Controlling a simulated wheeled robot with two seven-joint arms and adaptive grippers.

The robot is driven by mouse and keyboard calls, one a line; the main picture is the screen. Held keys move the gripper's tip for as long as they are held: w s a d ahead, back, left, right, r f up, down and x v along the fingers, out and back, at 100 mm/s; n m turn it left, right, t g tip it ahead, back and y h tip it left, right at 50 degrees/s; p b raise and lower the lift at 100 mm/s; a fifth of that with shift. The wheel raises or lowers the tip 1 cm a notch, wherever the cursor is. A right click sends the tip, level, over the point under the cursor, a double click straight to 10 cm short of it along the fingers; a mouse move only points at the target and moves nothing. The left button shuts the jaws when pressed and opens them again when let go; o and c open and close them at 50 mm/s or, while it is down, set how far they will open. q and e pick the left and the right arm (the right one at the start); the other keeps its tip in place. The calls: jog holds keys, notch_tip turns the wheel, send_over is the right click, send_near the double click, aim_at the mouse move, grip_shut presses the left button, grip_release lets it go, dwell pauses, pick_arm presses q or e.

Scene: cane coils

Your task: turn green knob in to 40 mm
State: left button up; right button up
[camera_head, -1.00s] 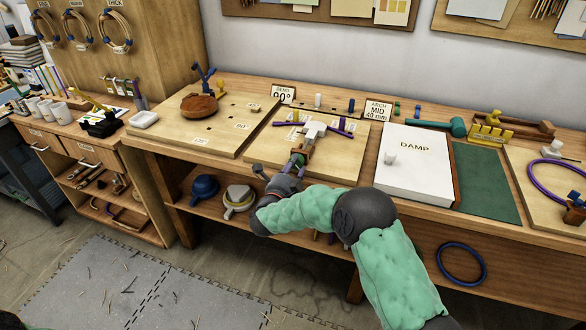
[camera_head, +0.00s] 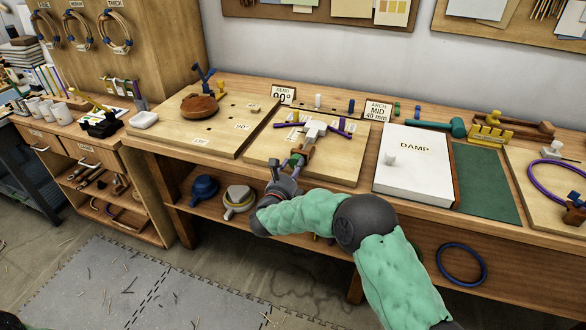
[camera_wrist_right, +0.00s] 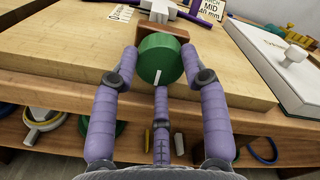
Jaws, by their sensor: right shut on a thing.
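The green knob (camera_wrist_right: 160,58), a round disc with a white line mark on its face, fills the middle of the right wrist view. It sits on the front of a brown wooden block (camera_wrist_right: 172,31) at the board's front edge. My right gripper (camera_head: 297,158) is shut on the knob, one purple finger on each side. The white line points down and slightly left. Behind the block a white piece (camera_head: 315,129) lies on the wooden board (camera_head: 346,155), between purple pegs. A card (camera_head: 378,110) reads "ARCH MID 40 mm". The scale labels are too small to read. My left gripper is out of view.
A white box marked DAMP (camera_head: 415,165) stands right of the board, a green mat (camera_head: 484,181) beyond it. Another board with a brown coil (camera_head: 199,107) is to the left. Blue and pale caps (camera_head: 238,196) sit on the shelf below.

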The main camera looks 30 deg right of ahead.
dwell(0.5)
jog(key=o, duration=1.2)
jog(key=shift+d+f, duration=0.1)
jog(key=shift+c, duration=0.2)
jog(key=v, duration=1.2)
